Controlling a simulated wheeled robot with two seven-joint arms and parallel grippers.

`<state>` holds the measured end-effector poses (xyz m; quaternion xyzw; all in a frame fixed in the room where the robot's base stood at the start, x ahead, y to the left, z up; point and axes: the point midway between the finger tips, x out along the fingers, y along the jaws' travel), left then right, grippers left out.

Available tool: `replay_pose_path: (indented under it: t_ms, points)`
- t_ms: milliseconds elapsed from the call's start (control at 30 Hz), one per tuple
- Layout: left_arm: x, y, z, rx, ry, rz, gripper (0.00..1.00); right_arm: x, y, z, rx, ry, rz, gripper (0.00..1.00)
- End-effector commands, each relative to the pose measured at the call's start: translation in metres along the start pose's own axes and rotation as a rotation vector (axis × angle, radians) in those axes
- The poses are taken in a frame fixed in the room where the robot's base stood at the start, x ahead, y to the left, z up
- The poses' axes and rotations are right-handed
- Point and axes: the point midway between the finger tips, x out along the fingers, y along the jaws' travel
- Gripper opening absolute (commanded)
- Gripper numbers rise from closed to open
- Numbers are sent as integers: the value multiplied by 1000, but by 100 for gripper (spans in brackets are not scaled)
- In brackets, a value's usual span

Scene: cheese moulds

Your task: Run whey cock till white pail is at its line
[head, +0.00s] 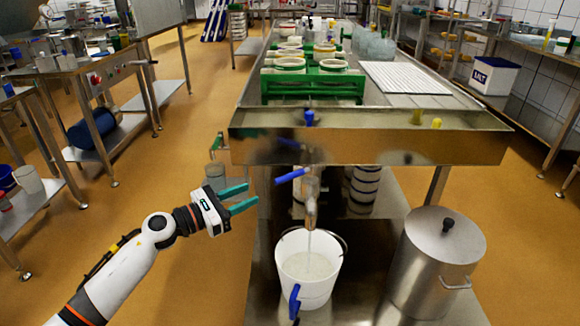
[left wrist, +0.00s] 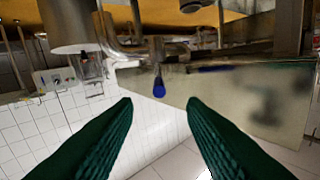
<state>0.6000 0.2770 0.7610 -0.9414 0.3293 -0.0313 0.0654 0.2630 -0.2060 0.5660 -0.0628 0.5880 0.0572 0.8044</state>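The white pail (head: 307,289) stands under the table's end, upright, with pale whey inside; I cannot make out its line. The whey cock (head: 311,205) hangs above it, and a thin pale stream (head: 309,243) falls from it into the pail. A blue lever (head: 291,175) sticks out to the left beside the cock. My left gripper (head: 253,195) is open and empty, left of the cock and lever, apart from both. In the left wrist view, a blue handle (left wrist: 159,82) shows beyond the gap between the open fingers (left wrist: 160,104). My right gripper is out of view.
A lidded steel can (head: 437,264) stands right of the pail. Another blue handle (head: 294,301) shows in front of the pail. The steel table (head: 410,147) above carries green-framed moulds (head: 312,82). Open floor (head: 205,270) lies around my left arm.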

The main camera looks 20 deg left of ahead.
Motion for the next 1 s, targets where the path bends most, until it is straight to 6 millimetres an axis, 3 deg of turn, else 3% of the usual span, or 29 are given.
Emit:
replay_pose_path:
  t_ms: [233, 700, 1000]
  points:
    - [20, 0, -2, 55, -13, 24, 38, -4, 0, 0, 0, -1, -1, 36]
    - [106, 2, 0, 50, -12, 21, 38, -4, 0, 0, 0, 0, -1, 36]
    - [120, 3, 1, 51, -15, 22, 38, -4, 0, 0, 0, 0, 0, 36]
